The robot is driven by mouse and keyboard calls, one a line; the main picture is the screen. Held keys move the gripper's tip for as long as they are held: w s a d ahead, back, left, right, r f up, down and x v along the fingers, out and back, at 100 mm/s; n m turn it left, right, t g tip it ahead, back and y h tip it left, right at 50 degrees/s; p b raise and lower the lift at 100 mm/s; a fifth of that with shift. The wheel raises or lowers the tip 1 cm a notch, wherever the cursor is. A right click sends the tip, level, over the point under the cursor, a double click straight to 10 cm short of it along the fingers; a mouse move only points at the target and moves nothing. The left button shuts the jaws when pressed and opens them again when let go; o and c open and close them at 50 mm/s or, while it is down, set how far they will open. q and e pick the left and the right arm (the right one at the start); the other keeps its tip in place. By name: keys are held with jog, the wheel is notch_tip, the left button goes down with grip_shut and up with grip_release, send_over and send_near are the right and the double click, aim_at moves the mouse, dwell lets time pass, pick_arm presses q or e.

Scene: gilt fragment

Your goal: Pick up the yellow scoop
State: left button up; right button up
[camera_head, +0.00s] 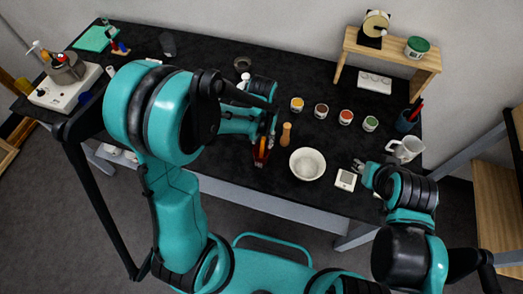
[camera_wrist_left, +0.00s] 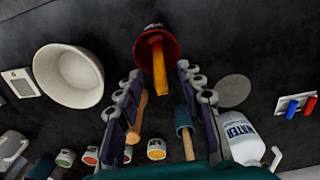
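The fingers are spread on either side with a gap, and nothing is gripped. In the head view the scoop (camera_head: 261,152) shows partly at the tip of my left gripper (camera_head: 268,140), near the table's front edge. My right gripper (camera_head: 367,172) is over the table at the right; its finger opening is too small to tell.
A white bowl (camera_head: 307,164) and a wooden pestle (camera_head: 285,135) are right of the scoop. Several small paint jars (camera_head: 321,111) stand behind. A small white scale (camera_head: 345,180) and a white mug (camera_head: 405,150) are near my right gripper. A white bottle (camera_wrist_left: 243,137) shows in the wrist view.

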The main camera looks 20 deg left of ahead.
pick_arm(q)
jog(key=shift+f, duration=0.6)
grip_shut()
jog(key=shift+r, duration=0.1)
notch_tip(320, 180, up, 10)
jog(key=p, duration=0.2)
